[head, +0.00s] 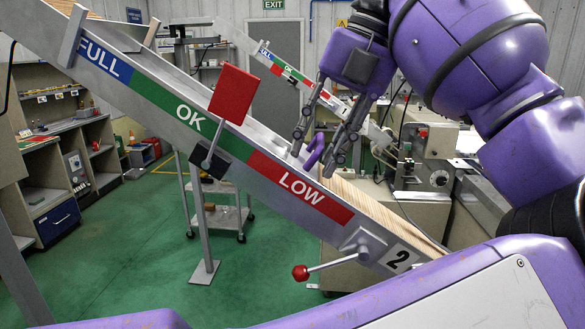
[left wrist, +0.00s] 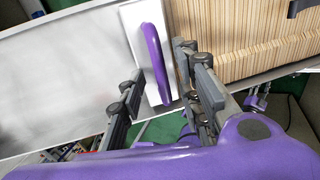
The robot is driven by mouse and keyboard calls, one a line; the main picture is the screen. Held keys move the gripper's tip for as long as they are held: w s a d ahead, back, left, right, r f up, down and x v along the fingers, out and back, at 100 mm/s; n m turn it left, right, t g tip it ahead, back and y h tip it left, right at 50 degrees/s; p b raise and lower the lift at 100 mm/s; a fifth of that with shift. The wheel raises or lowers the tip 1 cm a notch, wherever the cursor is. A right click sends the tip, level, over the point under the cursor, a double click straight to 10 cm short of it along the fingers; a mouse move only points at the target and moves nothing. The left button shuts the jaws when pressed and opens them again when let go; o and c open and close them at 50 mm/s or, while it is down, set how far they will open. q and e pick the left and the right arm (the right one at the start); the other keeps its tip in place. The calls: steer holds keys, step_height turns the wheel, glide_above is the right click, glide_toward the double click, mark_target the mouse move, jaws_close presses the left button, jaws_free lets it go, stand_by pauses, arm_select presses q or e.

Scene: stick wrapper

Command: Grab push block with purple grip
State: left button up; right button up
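The push block is a pale plate (left wrist: 133,28) with an upright purple grip (left wrist: 153,55), seen in the left wrist view. It sits in the sloping metal chute (head: 165,98), against the end of the stacked wooden sticks (left wrist: 245,42). In the head view the purple grip (head: 315,150) shows just above the chute's edge, by the LOW label. My left gripper (head: 318,146) is open, with one finger on each side of the grip. In the left wrist view the fingers (left wrist: 162,65) stand apart around it, with a visible gap on the left. Contact on the right is unclear. My right gripper is not in view.
A red flag plate (head: 233,94) stands up from the chute's near side. A lever with a red knob (head: 300,272) sticks out below the LOW label. A second, similar chute (head: 285,68) and a machine (head: 430,140) stand behind. The upper chute channel is empty near the block.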

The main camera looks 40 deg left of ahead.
arm_select(q)
steer(key=shift+w+d, duration=0.2)
steer(key=shift+c, duration=0.5)
steer(key=shift+a, duration=0.1)
jaws_close()
